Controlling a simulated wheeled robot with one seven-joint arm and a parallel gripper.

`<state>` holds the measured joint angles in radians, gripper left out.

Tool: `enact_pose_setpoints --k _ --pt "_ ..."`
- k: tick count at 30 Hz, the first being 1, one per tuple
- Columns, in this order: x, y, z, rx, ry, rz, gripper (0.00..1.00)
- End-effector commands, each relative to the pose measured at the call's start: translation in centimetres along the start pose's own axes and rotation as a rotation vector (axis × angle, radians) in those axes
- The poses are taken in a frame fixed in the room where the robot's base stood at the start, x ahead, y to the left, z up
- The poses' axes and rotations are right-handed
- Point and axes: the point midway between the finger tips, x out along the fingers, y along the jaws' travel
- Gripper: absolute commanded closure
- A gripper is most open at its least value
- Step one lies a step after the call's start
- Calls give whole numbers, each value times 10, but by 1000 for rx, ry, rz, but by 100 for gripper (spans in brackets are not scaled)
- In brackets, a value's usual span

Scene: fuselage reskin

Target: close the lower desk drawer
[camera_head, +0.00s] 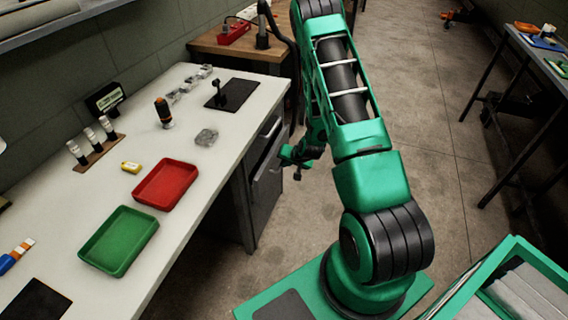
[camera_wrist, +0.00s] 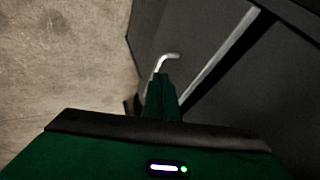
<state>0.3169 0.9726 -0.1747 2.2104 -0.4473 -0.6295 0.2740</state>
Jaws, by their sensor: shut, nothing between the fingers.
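The grey drawer unit (camera_head: 262,190) stands under the white desk's right end. The silver upper handle (camera_head: 271,127) and the lower drawer's handle (camera_head: 266,160) show on its front. My gripper (camera_head: 297,158) is low beside the drawer fronts, partly hidden by my arm. In the wrist view, my shut, empty gripper (camera_wrist: 162,80) points at a dark grey drawer front (camera_wrist: 190,30), with its tips close to a bent silver handle (camera_wrist: 171,56). I cannot tell whether they touch. A pale edge and dark strip run beside this front; how far the drawer stands out is unclear.
The white desk (camera_head: 190,140) holds a red tray (camera_head: 165,184), a green tray (camera_head: 119,240) and small tools. A wooden bench (camera_head: 240,45) stands behind it. Concrete floor (camera_head: 410,70) is clear right of my arm, up to another table (camera_head: 530,50).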

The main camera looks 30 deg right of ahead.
Motion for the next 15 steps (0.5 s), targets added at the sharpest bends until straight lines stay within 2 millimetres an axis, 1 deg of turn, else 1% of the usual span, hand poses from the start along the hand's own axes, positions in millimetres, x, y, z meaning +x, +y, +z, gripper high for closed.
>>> enact_pose_setpoints --k 1,3,6,10,15 --pt "8 -2 1 -2 -1 -2 100" --pt "11 -14 0 -4 -1 -3 100" --pt "17 -24 0 -3 -1 -2 100" --pt "21 -33 0 -1 -1 -2 100" --pt "22 -36 0 1 0 0 100"
